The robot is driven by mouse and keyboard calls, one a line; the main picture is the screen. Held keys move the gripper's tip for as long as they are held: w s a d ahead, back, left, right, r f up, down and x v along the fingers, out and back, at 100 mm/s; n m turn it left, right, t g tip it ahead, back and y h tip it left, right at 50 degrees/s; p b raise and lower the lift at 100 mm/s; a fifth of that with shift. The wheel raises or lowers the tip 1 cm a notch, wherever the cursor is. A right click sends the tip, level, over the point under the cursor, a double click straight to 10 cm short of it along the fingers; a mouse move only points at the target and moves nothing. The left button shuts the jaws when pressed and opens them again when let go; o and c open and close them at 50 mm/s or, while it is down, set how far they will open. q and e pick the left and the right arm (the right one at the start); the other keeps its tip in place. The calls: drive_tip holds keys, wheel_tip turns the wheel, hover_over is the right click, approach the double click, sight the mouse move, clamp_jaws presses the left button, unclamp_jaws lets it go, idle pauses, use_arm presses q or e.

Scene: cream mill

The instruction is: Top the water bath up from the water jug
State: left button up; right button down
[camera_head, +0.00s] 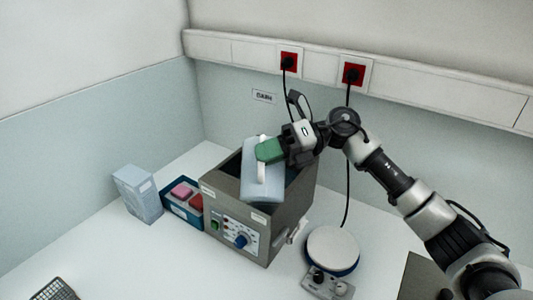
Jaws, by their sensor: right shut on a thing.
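The water bath (225,195) is a grey open-topped box with a control panel, green switch and blue knob on its front. The pale blue water jug (258,188) is above the front part of the bath's opening and looks tilted. My right gripper (266,151), with green fingers, is shut on the jug at its white handle. The jug and gripper hide part of the opening. I cannot see the water level or whether water is flowing. My left gripper is not in view.
A blue tray (182,214) with pink and red items and a pale box (137,192) stand left of the bath. A round white-topped device (332,249) stands at its right. Red sockets (289,60) with hanging cables are on the wall behind. A dark basket (53,290) is front left.

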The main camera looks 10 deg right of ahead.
sight(263, 136)
drive_tip(key=shift+w+d+f+m+g+p, duration=0.1)
drive_tip(key=shift+w+f+m+g+p, duration=0.05)
drive_tip(key=shift+w+m+g+p, duration=0.3)
drive_tip(key=shift+w+d+r+m+y+p, duration=0.25)
drive_tip(key=shift+w+r+m+y+p, duration=0.25)
drive_tip(key=shift+w+r, duration=0.35)
drive_tip(key=shift+w+d+r+m, duration=0.1)
drive_tip(key=shift+w+r+m, duration=0.25)
drive_tip(key=shift+w+m, duration=0.1)
idle(4.0)
